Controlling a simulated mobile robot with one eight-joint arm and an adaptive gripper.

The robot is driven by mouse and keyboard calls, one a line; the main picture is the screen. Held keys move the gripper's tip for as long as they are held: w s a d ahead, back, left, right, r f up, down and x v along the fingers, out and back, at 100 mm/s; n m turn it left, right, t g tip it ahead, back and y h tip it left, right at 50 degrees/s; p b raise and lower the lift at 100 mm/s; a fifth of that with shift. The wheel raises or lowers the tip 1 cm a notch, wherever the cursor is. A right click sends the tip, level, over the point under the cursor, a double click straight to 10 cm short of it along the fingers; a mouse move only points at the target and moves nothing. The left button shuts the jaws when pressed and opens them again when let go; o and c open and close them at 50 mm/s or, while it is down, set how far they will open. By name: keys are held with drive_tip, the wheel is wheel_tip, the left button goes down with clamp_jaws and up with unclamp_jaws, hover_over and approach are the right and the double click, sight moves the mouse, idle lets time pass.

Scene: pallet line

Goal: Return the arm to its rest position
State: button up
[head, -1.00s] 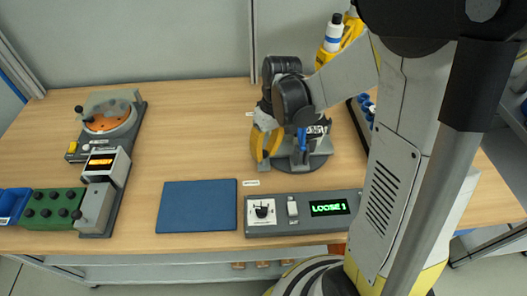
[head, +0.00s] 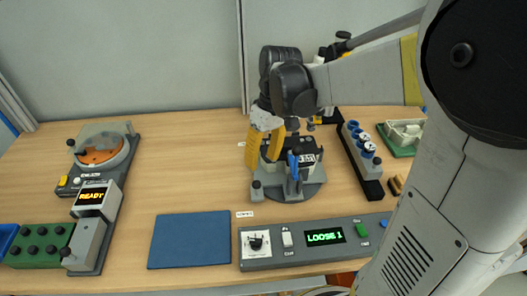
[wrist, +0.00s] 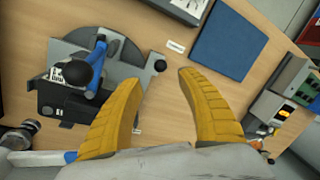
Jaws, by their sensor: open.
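My gripper (head: 265,150) has yellow fingers and is open and empty. In the head view it hangs just above and at the left of a round grey fixture (head: 305,190) with a blue lever. In the wrist view the fingers of my gripper (wrist: 163,95) are spread apart, with bare table between the tips. The fixture (wrist: 125,60) lies to their left there, with its blue handle and black knob showing. My dark wrist joints and pale arm reach in from the right in the head view.
A control panel (head: 355,235) reading "LOOSE 1" stands at the front, beside a blue mat (head: 190,239). A machine with a "READY" display (head: 92,198) and a green block (head: 40,245) stand at left. A rack with blue-ringed parts (head: 362,142) is at right. The middle-left table is clear.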

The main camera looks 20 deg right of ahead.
drive_tip(key=shift+w+d+r, duration=0.1)
drive_tip(key=shift+d+r, duration=0.05)
drive_tip(key=shift+r, duration=0.5)
drive_tip(key=shift+d+r, duration=0.1)
drive_tip(key=shift+r, duration=0.55)
drive_tip(key=s+a+r+m+t+h, duration=0.2)
drive_tip(key=s+r+m+t, duration=0.1)
drive_tip(key=s+t, duration=0.4)
drive_tip(key=s, duration=0.2)
drive_tip(key=shift+s+t, duration=0.4)
idle(1.6)
